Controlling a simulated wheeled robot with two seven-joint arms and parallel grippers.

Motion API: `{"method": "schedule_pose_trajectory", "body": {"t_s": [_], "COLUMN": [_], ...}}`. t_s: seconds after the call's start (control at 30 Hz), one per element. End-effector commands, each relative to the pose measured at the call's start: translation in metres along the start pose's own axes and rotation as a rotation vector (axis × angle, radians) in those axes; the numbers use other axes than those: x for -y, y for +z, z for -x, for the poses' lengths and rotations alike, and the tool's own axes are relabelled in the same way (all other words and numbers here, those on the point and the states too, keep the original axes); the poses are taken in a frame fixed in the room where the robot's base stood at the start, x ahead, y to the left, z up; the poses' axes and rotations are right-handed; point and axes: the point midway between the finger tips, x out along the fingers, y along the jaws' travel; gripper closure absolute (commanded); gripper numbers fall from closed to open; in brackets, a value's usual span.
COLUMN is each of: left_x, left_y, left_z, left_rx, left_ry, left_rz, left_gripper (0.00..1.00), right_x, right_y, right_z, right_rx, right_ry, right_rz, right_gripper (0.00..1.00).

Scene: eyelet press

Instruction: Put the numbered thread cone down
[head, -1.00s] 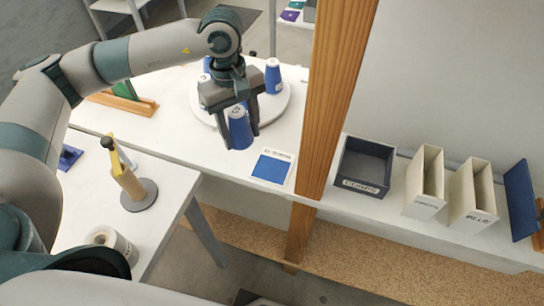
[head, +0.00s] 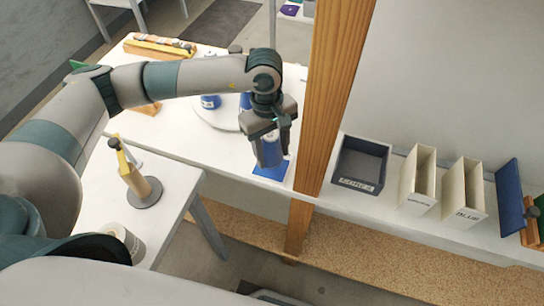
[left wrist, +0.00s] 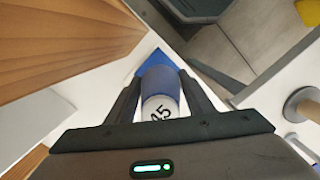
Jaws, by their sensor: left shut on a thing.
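My left gripper (head: 272,142) is shut on a blue thread cone (head: 270,151) and holds it upright over the blue card (head: 268,172) on the white table. The left wrist view shows the cone (left wrist: 160,88) between both fingers, its pale top marked with a number that looks like 15. The blue card (left wrist: 150,62) shows behind and beside it. I cannot tell whether the cone's base touches the card. My right gripper is not in view.
A wooden post (head: 335,85) stands close right of the gripper. A white turntable (head: 217,118) with other blue cones (head: 210,102) is to the left, partly behind my arm. A dark grey bin (head: 362,160) and cream holders (head: 418,180) stand right of the post.

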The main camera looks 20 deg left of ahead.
Motion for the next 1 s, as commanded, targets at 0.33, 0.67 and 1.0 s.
{"method": "schedule_pose_trajectory", "body": {"t_s": [0.33,0.67,1.0], "left_x": [0.001,0.001,0.001], "left_y": [-0.004,-0.004,-0.004], "left_z": [-0.032,-0.035,-0.034], "left_rx": [0.001,0.000,0.000], "left_ry": [-0.001,0.000,-0.001], "left_rz": [-0.001,-0.001,-0.001], "left_gripper": [0.76,0.76,0.33], "right_x": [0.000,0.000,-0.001], "right_y": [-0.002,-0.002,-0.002], "right_z": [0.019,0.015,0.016], "right_rx": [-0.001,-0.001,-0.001], "right_ry": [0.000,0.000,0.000], "right_rz": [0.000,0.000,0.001], "right_gripper": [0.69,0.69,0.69]}}
